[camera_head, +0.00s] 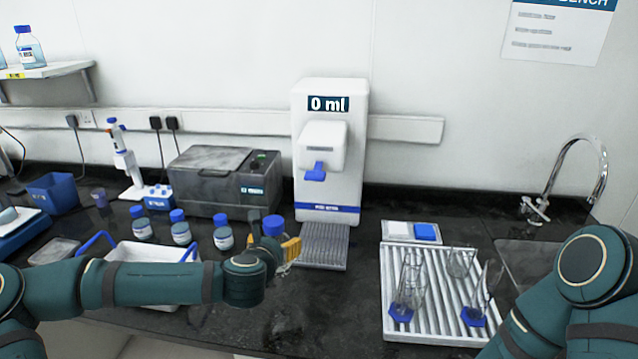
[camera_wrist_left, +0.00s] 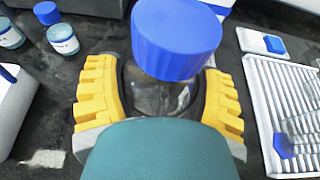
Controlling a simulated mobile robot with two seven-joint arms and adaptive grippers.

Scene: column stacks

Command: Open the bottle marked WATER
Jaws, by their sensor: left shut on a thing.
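My left gripper (camera_head: 290,249) is shut around a clear bottle (camera_wrist_left: 160,97) with a blue cap (camera_wrist_left: 178,38). Its yellow fingers press on both sides of the glass below the cap. In the head view the blue cap (camera_head: 272,226) shows above my wrist, and my arm hides most of the bottle. The cap sits over the bottle's top. No label on the held bottle can be read, so I cannot tell if it is marked WATER. My right arm shows at the right edge, but its gripper is out of view.
Several blue-capped bottles (camera_head: 223,237) stand left of my gripper, behind a white tray with blue handles (camera_head: 155,253). A white dispenser (camera_head: 331,150) reading 0 ml stands behind. A ribbed rack (camera_head: 440,325) with glassware is at the right, beside a sink (camera_head: 520,258).

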